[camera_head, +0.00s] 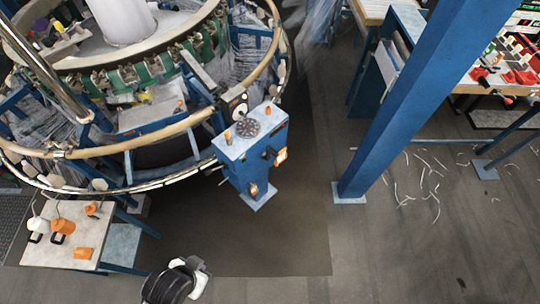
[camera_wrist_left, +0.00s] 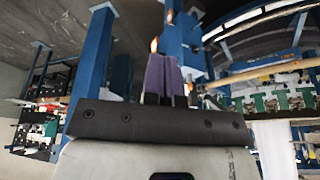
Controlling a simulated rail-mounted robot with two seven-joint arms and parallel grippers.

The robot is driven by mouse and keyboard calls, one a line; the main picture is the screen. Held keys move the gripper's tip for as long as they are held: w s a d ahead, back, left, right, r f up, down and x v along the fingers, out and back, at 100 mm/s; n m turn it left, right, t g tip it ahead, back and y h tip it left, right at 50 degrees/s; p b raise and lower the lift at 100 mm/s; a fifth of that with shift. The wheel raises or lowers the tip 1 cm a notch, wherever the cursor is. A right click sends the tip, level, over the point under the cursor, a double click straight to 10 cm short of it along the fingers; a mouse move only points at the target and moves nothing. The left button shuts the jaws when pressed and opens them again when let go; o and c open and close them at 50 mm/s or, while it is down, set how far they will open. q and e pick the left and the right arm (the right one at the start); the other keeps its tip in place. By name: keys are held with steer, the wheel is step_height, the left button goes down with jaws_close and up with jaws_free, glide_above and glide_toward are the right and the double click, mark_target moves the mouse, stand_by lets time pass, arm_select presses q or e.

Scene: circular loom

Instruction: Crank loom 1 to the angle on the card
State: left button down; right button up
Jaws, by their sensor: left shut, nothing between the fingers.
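The circular loom (camera_head: 150,120) fills the upper left of the head view, with wooden rings and green parts. At its front stands a blue control post (camera_head: 243,172) with a grey round dial (camera_head: 248,128) and small orange parts on top. My right gripper is out of view.
A small table (camera_head: 65,245) with orange and white items stands at the lower left. A blue pillar (camera_head: 400,100) rises right of the post. White thread scraps (camera_head: 425,180) lie on the floor beyond it. Dark floor between post and pillar is clear.

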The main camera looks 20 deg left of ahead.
arm_select(q)
jaws_free()
stand_by(0.8)
